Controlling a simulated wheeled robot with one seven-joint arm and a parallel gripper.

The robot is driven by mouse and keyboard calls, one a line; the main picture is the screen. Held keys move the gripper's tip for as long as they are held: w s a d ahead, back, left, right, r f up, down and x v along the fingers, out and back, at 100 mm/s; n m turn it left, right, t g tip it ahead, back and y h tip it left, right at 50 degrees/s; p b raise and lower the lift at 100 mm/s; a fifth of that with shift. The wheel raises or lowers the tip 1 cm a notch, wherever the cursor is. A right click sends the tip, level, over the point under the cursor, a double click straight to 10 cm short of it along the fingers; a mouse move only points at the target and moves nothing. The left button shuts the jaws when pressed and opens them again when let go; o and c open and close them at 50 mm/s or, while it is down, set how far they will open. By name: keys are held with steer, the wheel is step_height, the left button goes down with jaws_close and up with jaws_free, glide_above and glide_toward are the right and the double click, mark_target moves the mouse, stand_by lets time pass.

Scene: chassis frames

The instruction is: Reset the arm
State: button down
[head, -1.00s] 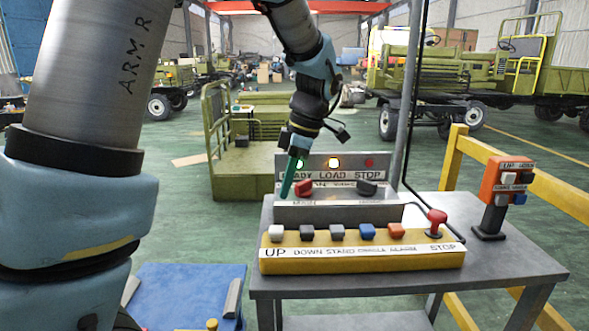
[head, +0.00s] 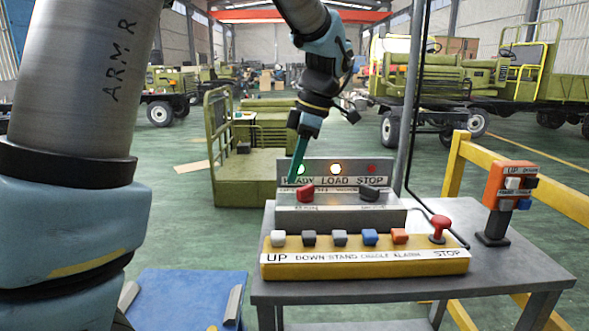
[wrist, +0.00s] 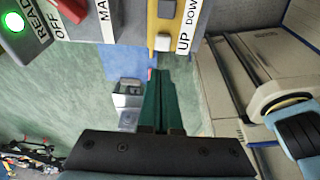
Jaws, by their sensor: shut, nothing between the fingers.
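My gripper (head: 292,178) has green fingers and hangs from the blue and black wrist, pointing down at the left end of the grey switch box. It also shows in the wrist view (wrist: 160,85), where its two green fingers lie together with nothing between them. The arm comes down from the top of the head view. In that view the fingertips overlap the left part of the lamp panel (head: 345,181). I cannot tell whether they touch anything.
A grey table (head: 520,272) bears a yellow button box (head: 400,268) with several buttons and a red mushroom STOP. Behind it is the grey switch box (head: 340,218) with red and black knobs. An orange control box (head: 496,185) stands right, beside a yellow railing (head: 455,165). A grey pole rises behind.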

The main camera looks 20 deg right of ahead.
steer(key=s+a+f+m+h, duration=0.1)
steer(key=a+f+m, duration=0.3)
steer(key=a, duration=0.4)
steer(key=s+a+f+m+h, duration=0.1)
steer(key=a+f+m, duration=0.3)
steer(key=a, duration=0.5)
steer(key=s+a+f+m+h, duration=0.1)
steer(key=a+f+m, duration=0.3)
steer(key=a+m, duration=0.3)
steer(key=shift+s+a+f+m, duration=0.35)
steer(key=shift+s+a+m, duration=0.05)
steer(key=shift+a, duration=0.45)
steer(key=c, duration=1.6)
jaws_free()
